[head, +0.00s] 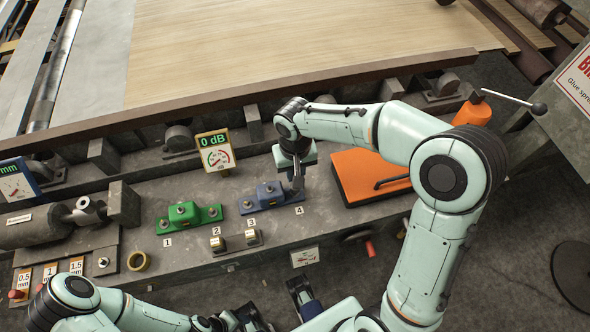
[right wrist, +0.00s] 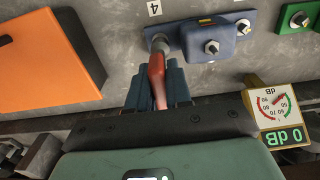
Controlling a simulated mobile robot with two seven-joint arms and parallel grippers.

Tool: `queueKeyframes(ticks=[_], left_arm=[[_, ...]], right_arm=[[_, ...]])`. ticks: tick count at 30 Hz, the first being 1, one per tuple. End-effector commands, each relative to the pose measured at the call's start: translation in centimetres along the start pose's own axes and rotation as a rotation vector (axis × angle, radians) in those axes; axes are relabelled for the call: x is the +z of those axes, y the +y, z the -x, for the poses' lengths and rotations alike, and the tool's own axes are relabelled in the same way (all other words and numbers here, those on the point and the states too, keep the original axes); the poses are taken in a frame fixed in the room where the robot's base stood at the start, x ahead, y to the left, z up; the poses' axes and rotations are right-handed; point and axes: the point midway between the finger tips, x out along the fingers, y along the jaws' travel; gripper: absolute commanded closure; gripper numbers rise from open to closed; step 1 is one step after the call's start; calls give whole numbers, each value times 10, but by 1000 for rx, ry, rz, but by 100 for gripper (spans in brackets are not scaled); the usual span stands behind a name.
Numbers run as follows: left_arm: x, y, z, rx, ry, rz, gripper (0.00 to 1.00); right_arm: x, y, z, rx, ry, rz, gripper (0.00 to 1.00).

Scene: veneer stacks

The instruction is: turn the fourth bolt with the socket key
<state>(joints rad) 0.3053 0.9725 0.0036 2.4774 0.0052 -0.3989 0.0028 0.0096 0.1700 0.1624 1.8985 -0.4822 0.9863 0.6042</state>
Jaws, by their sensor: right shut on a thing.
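The socket key (right wrist: 157,76) has a red handle and a grey metal socket. My right gripper (right wrist: 158,90) is shut on its handle with blue fingers. In the right wrist view the socket end is at the bolt place by label 4, on the end of the blue bracket (right wrist: 225,36); it hides the fourth bolt. I cannot tell how deeply it is seated. In the head view my right gripper (head: 297,170) is above the right end of the blue bracket (head: 266,195). My left gripper (head: 303,294) is low near the bottom edge, its jaws unclear.
A green bracket (head: 188,214) with bolts 1 and 2 is left of the blue one. A gauge (head: 214,152) reading 0 dB stands behind. An orange plate (head: 352,180) with a black handle lies to the right.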

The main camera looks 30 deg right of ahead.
Motion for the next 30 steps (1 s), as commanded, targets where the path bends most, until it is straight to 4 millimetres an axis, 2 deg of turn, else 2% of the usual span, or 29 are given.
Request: queueKeyframes(ticks=[11,30], left_arm=[[0,0,-1,0,0,0,52],[0,-4,-10,-1,-3,1,52]], right_arm=[[0,0,-1,0,0,1,100],[0,0,-14,-1,0,1,100]])
